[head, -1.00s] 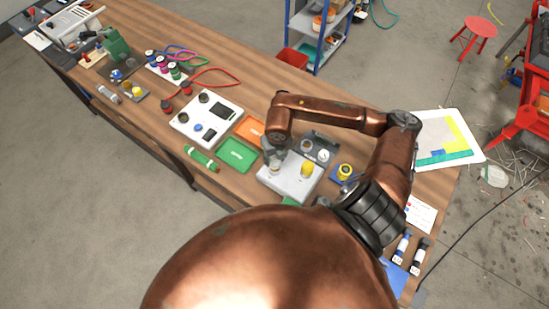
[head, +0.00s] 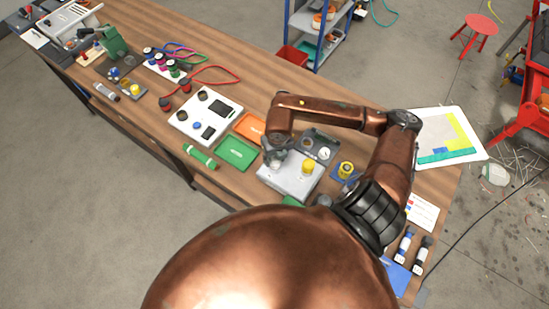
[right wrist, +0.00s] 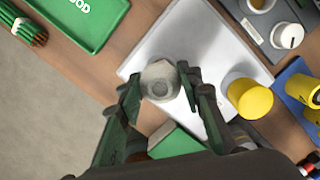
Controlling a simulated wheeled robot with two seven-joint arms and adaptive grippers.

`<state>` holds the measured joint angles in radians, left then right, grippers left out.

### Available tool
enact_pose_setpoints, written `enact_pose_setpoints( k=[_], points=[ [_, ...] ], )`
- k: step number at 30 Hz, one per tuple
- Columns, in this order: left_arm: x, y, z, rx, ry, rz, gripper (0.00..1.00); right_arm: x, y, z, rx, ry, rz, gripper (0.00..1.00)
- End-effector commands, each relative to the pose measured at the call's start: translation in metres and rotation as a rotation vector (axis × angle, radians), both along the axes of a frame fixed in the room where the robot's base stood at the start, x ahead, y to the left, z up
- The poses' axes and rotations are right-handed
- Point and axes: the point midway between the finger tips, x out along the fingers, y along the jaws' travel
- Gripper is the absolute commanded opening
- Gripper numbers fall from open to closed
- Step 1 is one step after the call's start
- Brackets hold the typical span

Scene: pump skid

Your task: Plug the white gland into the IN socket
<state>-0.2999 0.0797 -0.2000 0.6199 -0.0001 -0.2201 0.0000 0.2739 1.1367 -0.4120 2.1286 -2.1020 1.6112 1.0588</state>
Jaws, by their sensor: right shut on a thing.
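The white gland (right wrist: 159,80) is a pale round piece with a rounded middle, between my right gripper's fingertips in the right wrist view. My right gripper (right wrist: 163,84) is shut on it. In the head view my right gripper (head: 275,160) points down over the left part of a light grey box (head: 291,185). A yellow round piece (head: 307,167) stands on the right part of that box, and it also shows in the right wrist view (right wrist: 250,98). The gripper and gland hide what lies beneath, so I cannot tell the IN socket or whether the gland sits in it. My left gripper is not in view.
A green tray (head: 236,153) and an orange tray (head: 249,128) lie left of the box. A grey panel with a white knob (right wrist: 287,35) is behind it. A blue plate with a yellow piece (head: 346,169) is to the right. A white device (head: 205,114) stands farther left.

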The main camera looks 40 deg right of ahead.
Motion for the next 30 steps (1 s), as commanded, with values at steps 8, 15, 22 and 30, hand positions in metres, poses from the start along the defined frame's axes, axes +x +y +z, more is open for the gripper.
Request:
enact_pose_setpoints(
  k=[8,15,22,30],
  points=[
    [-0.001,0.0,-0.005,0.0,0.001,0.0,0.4,0.0,0.0,-0.006,0.0,0.0,0.0,0.04],
    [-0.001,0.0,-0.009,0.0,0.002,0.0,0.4,0.0,0.0,-0.011,0.0,0.0,0.0,0.04],
    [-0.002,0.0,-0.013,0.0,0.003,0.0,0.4,0.0,0.0,-0.015,0.0,0.0,0.0,0.04],
    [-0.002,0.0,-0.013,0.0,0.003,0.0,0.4,0.0,0.0,-0.015,0.0,0.0,0.0,0.35]
  ],
)
